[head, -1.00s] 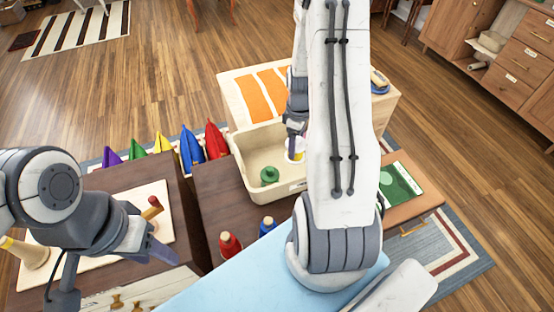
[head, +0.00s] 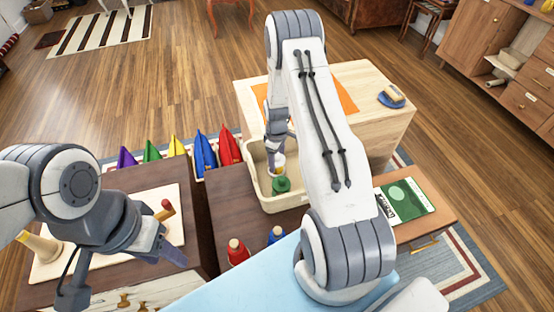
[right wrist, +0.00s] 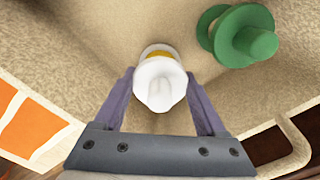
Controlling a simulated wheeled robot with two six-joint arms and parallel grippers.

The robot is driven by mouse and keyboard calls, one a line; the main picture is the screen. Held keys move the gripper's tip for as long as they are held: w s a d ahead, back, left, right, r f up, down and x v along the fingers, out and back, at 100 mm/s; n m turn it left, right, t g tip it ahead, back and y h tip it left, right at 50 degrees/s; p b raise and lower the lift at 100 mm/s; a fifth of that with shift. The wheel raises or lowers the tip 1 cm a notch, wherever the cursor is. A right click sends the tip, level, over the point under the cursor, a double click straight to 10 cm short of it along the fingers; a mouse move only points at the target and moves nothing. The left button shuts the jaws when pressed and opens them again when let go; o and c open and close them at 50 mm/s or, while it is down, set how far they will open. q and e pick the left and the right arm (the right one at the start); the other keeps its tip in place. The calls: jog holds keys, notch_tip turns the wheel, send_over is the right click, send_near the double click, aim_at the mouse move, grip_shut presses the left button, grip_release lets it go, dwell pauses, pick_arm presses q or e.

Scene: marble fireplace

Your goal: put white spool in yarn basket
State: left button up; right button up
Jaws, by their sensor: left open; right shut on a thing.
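The white spool (head: 279,170), with a yellow band, is in my right gripper (head: 277,150), inside the cream yarn basket (head: 263,194). In the right wrist view the white spool (right wrist: 160,84) sits between the fingers of my shut right gripper (right wrist: 162,90), over the basket's woven inside (right wrist: 80,45). Whether its far end touches the basket floor is not clear. A green spool (head: 281,186) is in the basket beside it, also in the right wrist view (right wrist: 242,36). My left gripper (head: 172,250) is open and empty over the left cabinet.
A red spool (head: 238,252) and a blue spool (head: 277,236) stand on the dark top in front of the basket. Colored pointed objects (head: 205,150) line its left side. A pale wooden table (head: 370,115) is behind, and a green book (head: 405,198) lies to the right.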

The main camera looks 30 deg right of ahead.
jog(key=shift+f, duration=0.2)
jog(key=shift+f, duration=0.15)
jog(key=o, duration=1.4)
jog(key=shift+c, duration=0.2)
